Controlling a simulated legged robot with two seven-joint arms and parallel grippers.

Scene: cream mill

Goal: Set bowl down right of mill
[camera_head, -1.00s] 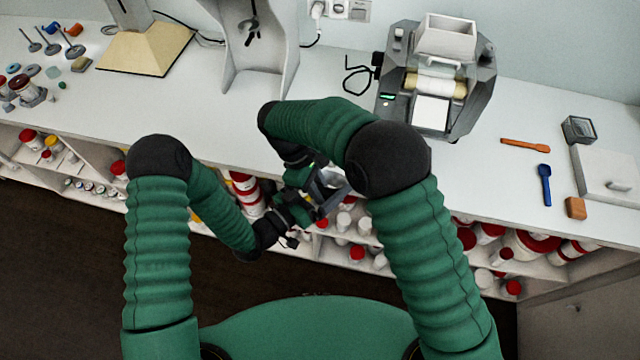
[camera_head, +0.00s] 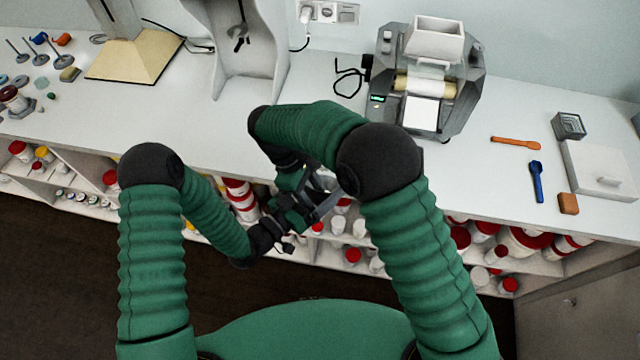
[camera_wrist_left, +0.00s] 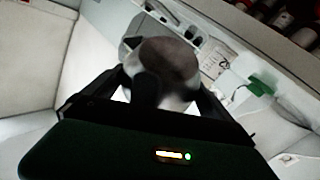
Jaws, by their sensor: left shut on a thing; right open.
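The mill (camera_head: 428,95) stands at the back of the counter, right of centre, with a white hopper on top and a white plate in front. My left gripper (camera_head: 324,192) is well in front of it, over the counter's front edge, and is shut on the bowl. In the left wrist view the bowl (camera_wrist_left: 172,58) is a blurred, rounded brown and whitish shape between the fingers, partly hidden by a dark part. In the head view I cannot make the bowl out clearly.
Right of the mill lie an orange spatula (camera_head: 516,143), a blue spatula (camera_head: 537,180), an orange-brown block (camera_head: 568,204), a small dark box (camera_head: 569,125) and a white slab (camera_head: 602,170). Counter between mill and spatulas is clear. A black cable (camera_head: 349,78) lies left of the mill.

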